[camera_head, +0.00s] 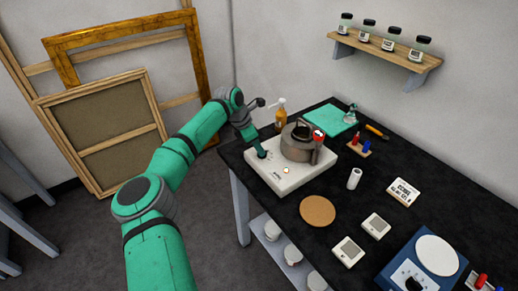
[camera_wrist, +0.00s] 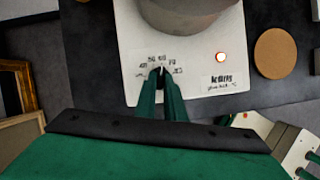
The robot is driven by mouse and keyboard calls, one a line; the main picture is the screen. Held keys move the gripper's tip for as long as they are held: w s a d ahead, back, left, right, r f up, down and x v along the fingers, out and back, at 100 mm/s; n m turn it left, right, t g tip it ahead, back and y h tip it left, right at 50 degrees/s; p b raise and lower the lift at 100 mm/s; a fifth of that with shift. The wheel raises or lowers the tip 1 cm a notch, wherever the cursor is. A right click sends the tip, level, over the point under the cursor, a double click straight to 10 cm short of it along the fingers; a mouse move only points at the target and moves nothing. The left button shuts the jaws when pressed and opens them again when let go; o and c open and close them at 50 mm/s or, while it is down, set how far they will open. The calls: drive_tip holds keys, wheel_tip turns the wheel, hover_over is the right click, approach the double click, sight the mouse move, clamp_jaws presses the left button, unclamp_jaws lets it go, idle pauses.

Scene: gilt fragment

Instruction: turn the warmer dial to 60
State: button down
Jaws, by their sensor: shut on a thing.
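The warmer (camera_head: 279,180) is a white box near the left corner of the black table, with a grey metal pot (camera_head: 297,148) on top. In the wrist view, the warmer's white top (camera_wrist: 128,35) shows an arc of small printed numbers around a small dark dial (camera_wrist: 161,72). My gripper (camera_head: 262,154) reaches down onto the dial. In the wrist view my gripper (camera_wrist: 161,76) has its two green fingers closed on the dial and hides most of it. A pale pointer mark seems to show at the fingertips, near the middle numbers, but the exact reading is too small to tell.
A lit indicator lamp (camera_wrist: 221,57) sits right of the dial. An amber bottle (camera_head: 280,116) stands behind the warmer. A round cork mat (camera_head: 318,211) lies in front.

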drive_tip(key=shift+w+d, duration=0.1)
drive_tip(key=c, duration=1.8)
unclamp_jaws()
drive_tip(key=shift+c, duration=0.2)
drive_tip(key=v, duration=1.1)
drive_tip(key=shift+f, duration=0.15)
